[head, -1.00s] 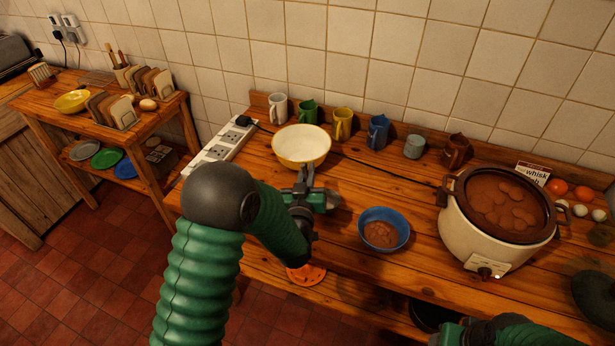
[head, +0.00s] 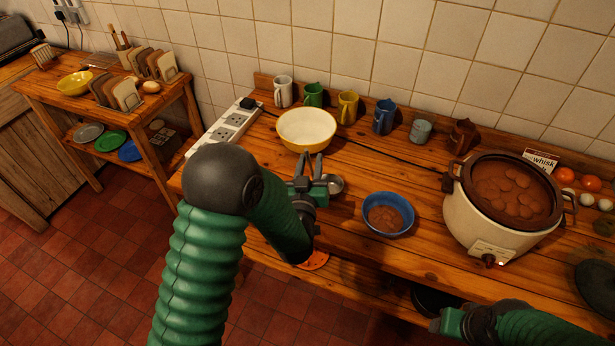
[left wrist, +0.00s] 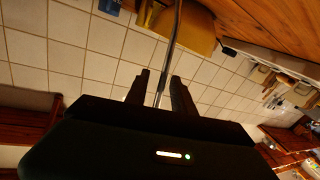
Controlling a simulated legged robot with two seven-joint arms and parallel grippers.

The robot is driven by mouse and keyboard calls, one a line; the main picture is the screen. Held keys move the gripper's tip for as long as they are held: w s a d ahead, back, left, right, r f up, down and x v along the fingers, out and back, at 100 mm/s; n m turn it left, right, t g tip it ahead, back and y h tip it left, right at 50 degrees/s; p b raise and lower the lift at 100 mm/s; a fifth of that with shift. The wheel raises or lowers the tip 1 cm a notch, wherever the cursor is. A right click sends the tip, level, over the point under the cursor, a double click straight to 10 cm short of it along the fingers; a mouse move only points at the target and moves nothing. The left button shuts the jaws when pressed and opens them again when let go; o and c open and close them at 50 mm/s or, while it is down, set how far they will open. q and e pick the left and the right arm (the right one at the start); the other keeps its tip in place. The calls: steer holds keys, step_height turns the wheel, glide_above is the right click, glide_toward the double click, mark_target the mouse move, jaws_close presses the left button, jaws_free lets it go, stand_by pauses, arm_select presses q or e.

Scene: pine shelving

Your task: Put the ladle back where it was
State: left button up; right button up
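The ladle shows in the head view as a metal bowl (head: 334,184) just right of my left gripper (head: 311,160), over the worktop. In the left wrist view its thin metal handle (left wrist: 172,40) runs between the two fingers of that gripper (left wrist: 160,76), with a visible gap beside it. The fingers stand apart, so the gripper looks open around the handle. Whether the ladle bowl rests on the wood is unclear. My right gripper (head: 449,323) is low at the bottom of the head view, and its fingers cannot be made out.
A yellow bowl (head: 306,129) stands behind my left gripper, and a blue bowl (head: 387,213) with brown contents stands to its right. A slow cooker (head: 487,225) with brown stew stands further right. Several mugs line the back.

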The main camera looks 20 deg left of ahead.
arm_select(q)
steer(key=b+v, duration=0.1)
steer(key=v, duration=0.8)
steer(key=f+g+h, duration=0.1)
steer(key=f+g, duration=0.1)
steer(key=s+d+f+m+g+h, duration=0.1)
steer(key=f+g, duration=0.1)
steer(key=s+d+f+m+g+h, duration=0.1)
steer(key=f+g, duration=0.1)
steer(key=f, duration=0.1)
steer(key=shift+s+g+h, duration=0.25)
steer(key=shift+g+h, duration=0.05)
steer(key=s+a+f+m+g, duration=0.2)
steer(key=s+g, duration=0.6)
steer(key=s, duration=0.7)
steer(key=shift+s+a+f, duration=0.2)
steer(key=shift+f, duration=0.25)
